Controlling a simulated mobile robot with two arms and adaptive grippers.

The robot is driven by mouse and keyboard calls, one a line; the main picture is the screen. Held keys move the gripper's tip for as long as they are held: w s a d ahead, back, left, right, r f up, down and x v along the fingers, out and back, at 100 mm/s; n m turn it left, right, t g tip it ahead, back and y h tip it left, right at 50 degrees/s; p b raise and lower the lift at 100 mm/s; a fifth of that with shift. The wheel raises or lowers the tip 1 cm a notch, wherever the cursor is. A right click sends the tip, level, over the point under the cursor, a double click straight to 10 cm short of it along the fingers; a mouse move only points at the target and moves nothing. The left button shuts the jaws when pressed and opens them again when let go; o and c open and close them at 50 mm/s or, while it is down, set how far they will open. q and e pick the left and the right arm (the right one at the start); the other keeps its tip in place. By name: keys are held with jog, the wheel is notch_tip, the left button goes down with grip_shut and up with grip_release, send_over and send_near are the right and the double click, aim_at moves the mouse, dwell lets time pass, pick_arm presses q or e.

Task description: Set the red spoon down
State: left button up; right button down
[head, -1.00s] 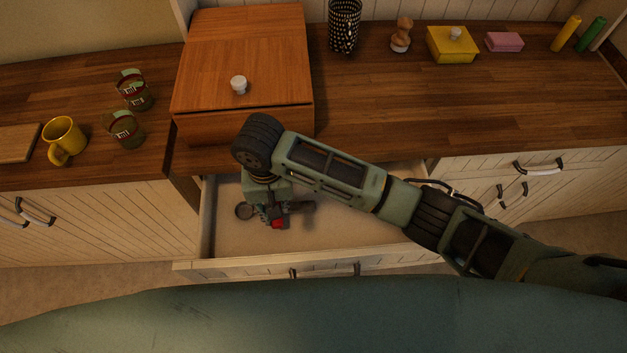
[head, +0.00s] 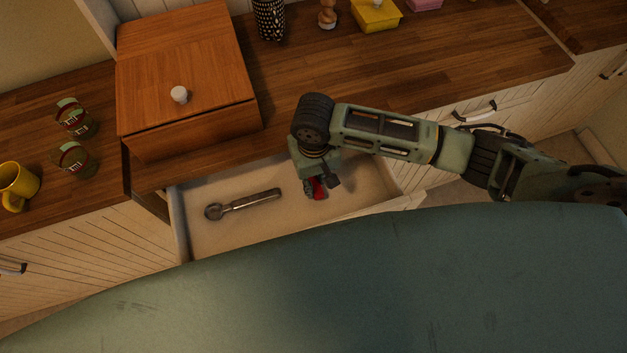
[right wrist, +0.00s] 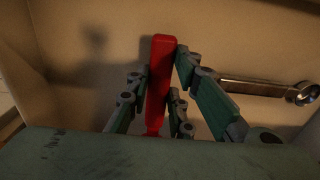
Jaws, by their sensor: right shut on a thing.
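The red spoon shows in the right wrist view (right wrist: 160,75) as a red handle between the fingers of my right gripper (right wrist: 160,100). In the head view a bit of the red spoon (head: 319,188) shows below my right gripper (head: 316,187). The gripper is shut on it, over or in the open drawer (head: 225,230). The spoon's other end is hidden behind my wrist in the wrist view. I cannot tell whether the spoon touches the drawer floor. My left gripper is not in view.
A metal scoop (head: 250,201) lies in the drawer, left of my right gripper. A wooden box (head: 185,60) with a white knob stands on the counter behind the drawer. Two glasses (head: 75,160) and a yellow mug (head: 18,185) stand at the left. The drawer floor between scoop and gripper is bare.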

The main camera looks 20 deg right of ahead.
jog(key=shift+f, duration=1.85)
jog(key=c, duration=1.6)
grip_release()
jog(key=shift+o, duration=0.2)
notch_tip(320, 180, up, 12)
jog(key=shift+a+r, duration=0.1)
jog(key=shift+r, duration=0.05)
